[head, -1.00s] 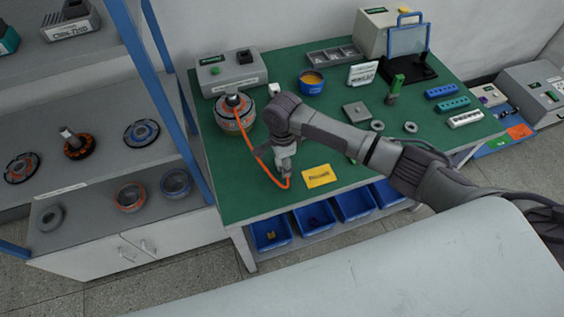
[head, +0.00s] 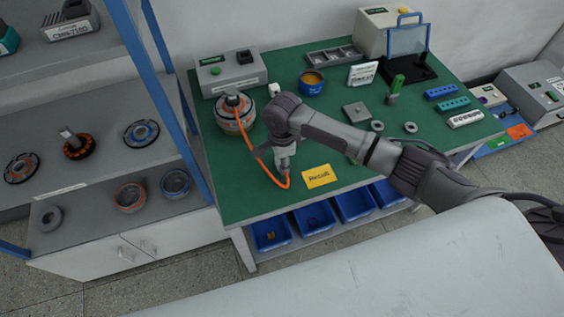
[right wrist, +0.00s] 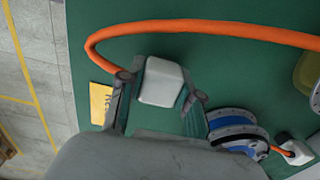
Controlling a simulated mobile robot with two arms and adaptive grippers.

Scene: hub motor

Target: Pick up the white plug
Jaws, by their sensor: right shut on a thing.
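The white plug (right wrist: 160,82) sits between the two fingers of my right gripper (right wrist: 162,90) in the right wrist view. My right gripper is shut on it. In the head view my right gripper (head: 282,172) points down over the near part of the green table, and the plug is hardly visible there. An orange cable (head: 258,164) runs from the hub motor (head: 232,122) and loops round to the gripper. It also arcs past the plug in the right wrist view (right wrist: 200,29). My left gripper is in neither view now.
A yellow label card (head: 319,176) lies just right of the gripper on the green table (head: 240,196). A grey box with a green button (head: 229,74) and a small white block (head: 274,89) stand behind. Several parts lie further right.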

